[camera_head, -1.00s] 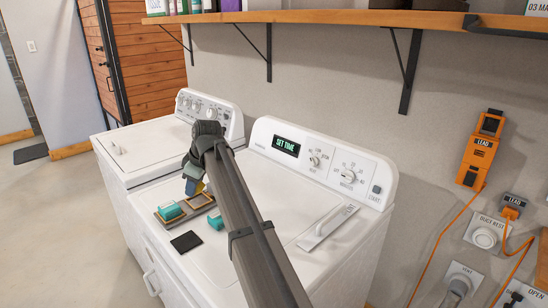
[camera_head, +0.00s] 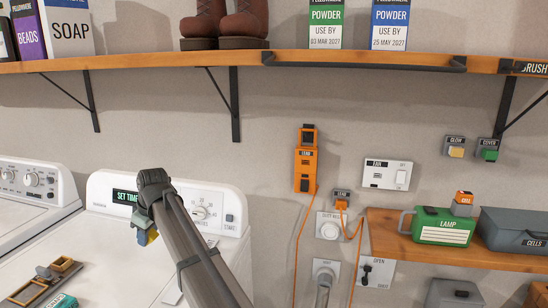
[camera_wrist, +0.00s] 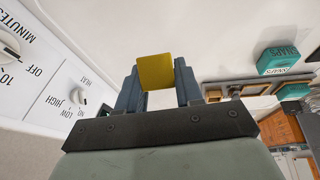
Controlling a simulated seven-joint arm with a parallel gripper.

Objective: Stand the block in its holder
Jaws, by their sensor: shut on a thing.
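My gripper (camera_wrist: 157,90) is shut on a yellow block (camera_wrist: 156,72), which sits between the fingertips in the wrist view. A grey tray with wooden-framed slots (camera_head: 40,282) lies at the lower left of the head view, partly cut off. The tray (camera_wrist: 235,83) also shows at the right of the wrist view, apart from the gripper. I cannot tell which slot is the block's holder.
A teal box marked SNAPS (camera_wrist: 288,58) lies beside the tray; another teal box (camera_wrist: 292,91) is at the tray. The control panel (camera_head: 215,205) rises behind my gripper. A shelf (camera_head: 280,60) runs above. A wooden shelf with a green lamp case (camera_head: 441,226) is at right.

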